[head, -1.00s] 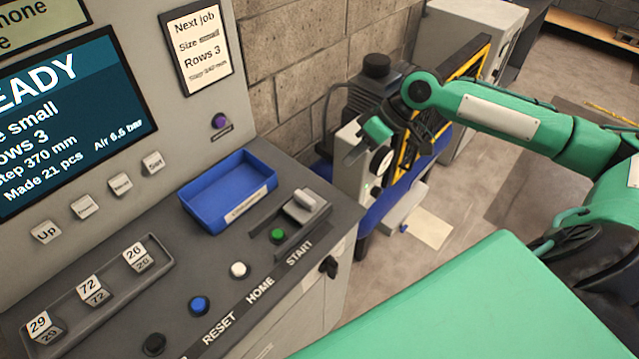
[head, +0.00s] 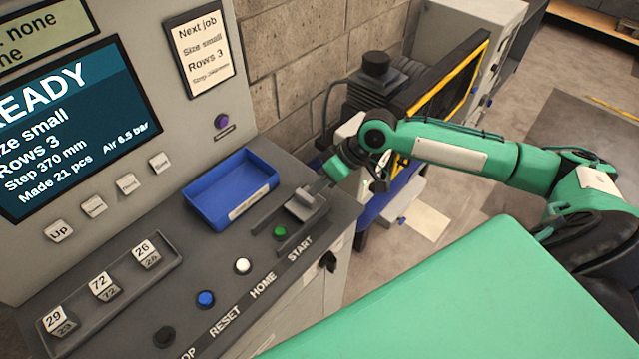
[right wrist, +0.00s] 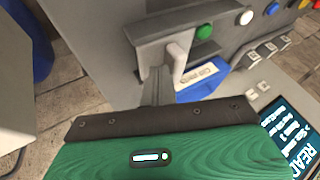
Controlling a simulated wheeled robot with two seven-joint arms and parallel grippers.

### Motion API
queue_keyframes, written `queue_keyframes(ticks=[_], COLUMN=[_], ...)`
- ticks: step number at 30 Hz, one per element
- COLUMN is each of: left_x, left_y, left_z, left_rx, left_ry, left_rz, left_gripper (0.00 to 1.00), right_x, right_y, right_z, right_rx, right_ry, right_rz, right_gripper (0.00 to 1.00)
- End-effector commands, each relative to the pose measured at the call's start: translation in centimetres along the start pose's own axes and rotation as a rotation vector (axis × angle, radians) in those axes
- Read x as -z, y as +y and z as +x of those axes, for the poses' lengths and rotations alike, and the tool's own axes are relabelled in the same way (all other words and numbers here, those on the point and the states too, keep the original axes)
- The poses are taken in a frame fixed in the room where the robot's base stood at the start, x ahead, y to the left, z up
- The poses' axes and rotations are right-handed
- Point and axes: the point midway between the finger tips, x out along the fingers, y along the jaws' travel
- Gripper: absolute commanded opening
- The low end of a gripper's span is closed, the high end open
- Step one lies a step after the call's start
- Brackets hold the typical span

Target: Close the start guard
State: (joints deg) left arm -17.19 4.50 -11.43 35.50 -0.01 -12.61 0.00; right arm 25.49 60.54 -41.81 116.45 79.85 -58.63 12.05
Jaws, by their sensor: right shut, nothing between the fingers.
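The start guard (head: 306,201) is a grey sliding piece with a pale upright handle, set between dark rails on the console. It stands at the back end of the rails, and the green start button (head: 280,231) is uncovered in front of it. In the right wrist view the handle (right wrist: 179,60) and the green button (right wrist: 204,32) both show. My right gripper (head: 320,184) is shut and empty, its fingertips low beside the handle on its back right side. In the right wrist view the fingertips (right wrist: 158,74) appear just left of the handle; contact cannot be told. My left gripper is not in view.
A blue tray (head: 232,190) lies on the console just left of the guard. The sloped screen panel (head: 70,110) rises behind. A motor unit (head: 378,85) stands beyond the console.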

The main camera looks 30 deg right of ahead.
Motion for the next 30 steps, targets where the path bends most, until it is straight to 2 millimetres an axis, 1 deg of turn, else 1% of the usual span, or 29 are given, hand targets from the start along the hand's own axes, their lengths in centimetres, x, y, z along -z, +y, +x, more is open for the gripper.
queue_keyframes(ticks=[3,5,8,12,15,18,22,30], left_x=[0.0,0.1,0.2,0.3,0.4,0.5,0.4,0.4], left_y=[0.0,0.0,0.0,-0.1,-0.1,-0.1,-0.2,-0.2], left_z=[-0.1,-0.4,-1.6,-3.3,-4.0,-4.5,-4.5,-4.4], left_rx=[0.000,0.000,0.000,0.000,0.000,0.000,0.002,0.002], left_ry=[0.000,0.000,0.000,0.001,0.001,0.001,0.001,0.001], left_rz=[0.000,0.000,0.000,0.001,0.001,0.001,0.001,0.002], left_gripper=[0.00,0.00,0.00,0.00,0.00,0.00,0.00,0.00], right_x=[0.0,0.1,0.1,0.2,0.2,0.1,0.0,-0.1], right_y=[-0.1,-0.5,-2.2,-5.2,-6.8,-7.8,-8.3,-8.3], right_z=[0.0,0.1,0.8,2.2,3.2,3.9,4.3,4.5], right_rx=[0.000,0.001,0.005,0.007,0.005,0.003,0.002,0.004], right_ry=[-0.001,-0.001,-0.004,-0.003,-0.003,-0.001,-0.001,-0.003], right_rz=[0.000,0.000,0.000,0.000,0.000,0.000,0.001,0.001], right_gripper=[0.00,0.00,0.00,0.00,0.00,0.00,0.00,0.00])
